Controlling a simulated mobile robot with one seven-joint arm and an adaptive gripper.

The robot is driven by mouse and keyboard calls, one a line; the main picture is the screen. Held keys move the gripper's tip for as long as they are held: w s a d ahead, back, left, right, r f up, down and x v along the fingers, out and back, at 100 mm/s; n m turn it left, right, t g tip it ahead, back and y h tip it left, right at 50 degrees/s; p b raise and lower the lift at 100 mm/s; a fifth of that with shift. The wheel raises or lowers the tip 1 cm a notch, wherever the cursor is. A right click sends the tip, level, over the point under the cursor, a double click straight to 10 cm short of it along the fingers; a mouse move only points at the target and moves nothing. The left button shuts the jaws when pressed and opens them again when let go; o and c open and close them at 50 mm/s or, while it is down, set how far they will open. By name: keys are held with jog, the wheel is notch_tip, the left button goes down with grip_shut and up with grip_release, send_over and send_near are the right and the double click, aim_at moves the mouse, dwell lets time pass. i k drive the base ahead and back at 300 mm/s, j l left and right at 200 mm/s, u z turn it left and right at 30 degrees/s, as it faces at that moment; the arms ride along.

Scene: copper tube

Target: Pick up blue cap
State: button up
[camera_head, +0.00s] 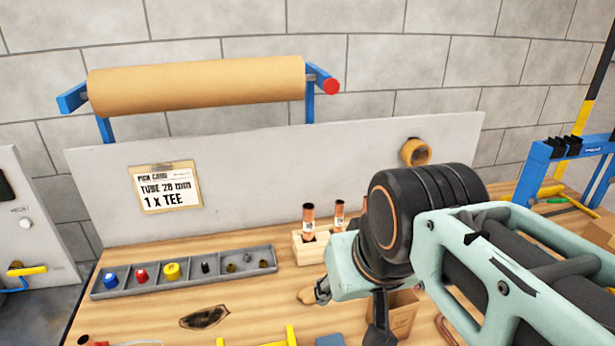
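The blue cap (111,280) sits in the leftmost compartment of a long grey tray (187,286) on the wooden workbench. My gripper (378,330) is at the lower middle, well to the right of the tray and apart from the cap. Only a dark part of it shows below my arm's wrist, and its fingertips run toward the bottom edge of the picture. Whether it is open or shut does not show.
The tray also holds a red cap (141,275), a yellow cap (172,271) and small dark fittings. A wooden block (312,247) with copper tubes stands right of it. A grey back panel (270,190) with a card (165,187) rises behind. Yellow-handled tools lie at the front edge.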

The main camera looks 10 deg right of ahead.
aim_at(110, 281)
jog(key=z, duration=0.35)
jog(key=u, duration=1.6)
